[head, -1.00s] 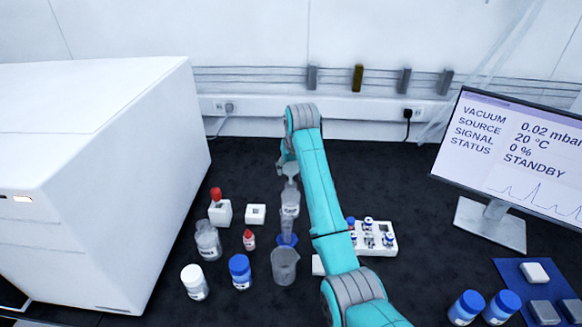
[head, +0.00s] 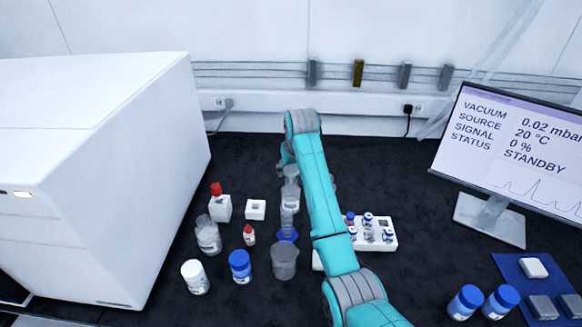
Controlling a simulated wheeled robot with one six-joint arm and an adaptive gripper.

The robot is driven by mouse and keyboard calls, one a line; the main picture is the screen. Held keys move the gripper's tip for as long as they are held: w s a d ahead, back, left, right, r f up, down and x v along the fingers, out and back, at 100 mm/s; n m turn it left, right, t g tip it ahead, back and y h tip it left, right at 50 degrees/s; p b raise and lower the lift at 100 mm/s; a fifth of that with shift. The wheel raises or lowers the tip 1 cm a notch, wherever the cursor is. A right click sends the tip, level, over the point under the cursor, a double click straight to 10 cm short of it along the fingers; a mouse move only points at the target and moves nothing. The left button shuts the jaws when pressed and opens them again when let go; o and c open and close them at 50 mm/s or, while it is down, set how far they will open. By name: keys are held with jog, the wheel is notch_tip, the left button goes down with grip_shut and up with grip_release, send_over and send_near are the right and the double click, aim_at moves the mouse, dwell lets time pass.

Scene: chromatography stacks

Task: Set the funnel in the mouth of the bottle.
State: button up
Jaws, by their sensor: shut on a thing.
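The funnel (head: 291,171) is pale and translucent, with its wide end up. My gripper (head: 285,160), partly hidden by my arm, is shut on it. A clear bottle (head: 290,196) stands directly below the funnel in the head view. The funnel's lower end overlaps the bottle's mouth in the picture. I cannot tell whether the stem is inside the mouth or just in front of or above it.
A clear cylinder with a blue base (head: 287,236) and a clear beaker (head: 284,262) stand in front of the bottle. A labelled clear jar (head: 208,238) is to the left. A white vial rack (head: 386,242) is right of my arm. Black bench is free behind.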

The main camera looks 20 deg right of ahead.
jog(key=shift+f, duration=0.45)
jog(key=shift+f, duration=0.25)
dwell(0.4)
jog(key=o, duration=1.3)
jog(key=shift+r, duration=0.1)
jog(key=shift+r, duration=3.4)
